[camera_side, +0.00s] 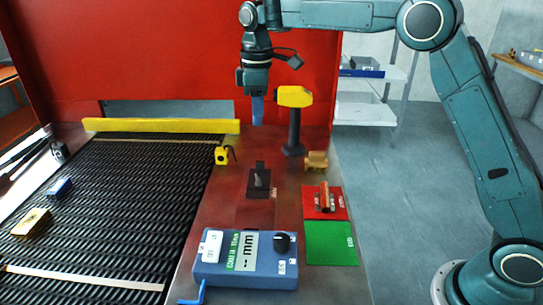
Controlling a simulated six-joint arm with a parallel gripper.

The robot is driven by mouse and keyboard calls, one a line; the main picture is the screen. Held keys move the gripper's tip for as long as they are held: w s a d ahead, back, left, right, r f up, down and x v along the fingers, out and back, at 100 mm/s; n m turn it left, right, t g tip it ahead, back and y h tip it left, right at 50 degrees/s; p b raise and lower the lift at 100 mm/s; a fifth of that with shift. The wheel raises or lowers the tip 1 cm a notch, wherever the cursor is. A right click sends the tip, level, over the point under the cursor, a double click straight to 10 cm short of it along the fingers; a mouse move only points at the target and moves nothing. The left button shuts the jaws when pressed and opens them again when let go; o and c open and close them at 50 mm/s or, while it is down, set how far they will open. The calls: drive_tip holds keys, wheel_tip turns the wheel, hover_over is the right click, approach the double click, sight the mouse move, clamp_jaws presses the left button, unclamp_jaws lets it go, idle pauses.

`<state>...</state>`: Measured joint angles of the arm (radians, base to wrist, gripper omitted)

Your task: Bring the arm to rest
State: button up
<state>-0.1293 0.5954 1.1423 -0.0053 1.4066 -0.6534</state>
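My gripper (257,108) hangs pointing down in the upper middle, at the end of my arm. Its blue fingers appear close together, but from this side I cannot tell whether they are open or shut. No object shows below the fingertips. It is in the air above the worktop, left of a yellow-headed device on a black post (294,122). A dark block-like fixture (259,182) stands on the worktop below it, apart from the fingers.
A black mesh belt (130,215) carries a blue block (60,188) and a yellow block (31,222). A blue meter box (265,272) is in front. A red pad (337,206) holds a copper-coloured part (324,197). The green pad (330,245) is bare. A red wall (150,60) stands behind.

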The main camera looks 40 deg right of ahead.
drive_tip(key=s+d+r+m+t, duration=0.2)
drive_tip(key=s+r, duration=0.2)
drive_tip(key=s, duration=0.5)
drive_tip(key=s+d+r+m+t, duration=0.1)
drive_tip(key=s+d+r+m, duration=0.3)
drive_tip(key=s, duration=0.5)
drive_tip(key=s+f+m+t, duration=0.1)
drive_tip(key=s+f, duration=0.2)
drive_tip(key=s, duration=0.6)
drive_tip(key=s+d+f+m+t, duration=0.1)
drive_tip(key=s+f+m, duration=0.1)
drive_tip(key=s, duration=0.7)
drive_tip(key=shift+f+t, duration=0.3)
drive_tip(key=shift+f, duration=0.15)
drive_tip(key=shift+w, duration=0.1)
drive_tip(key=shift+c, duration=0.5)
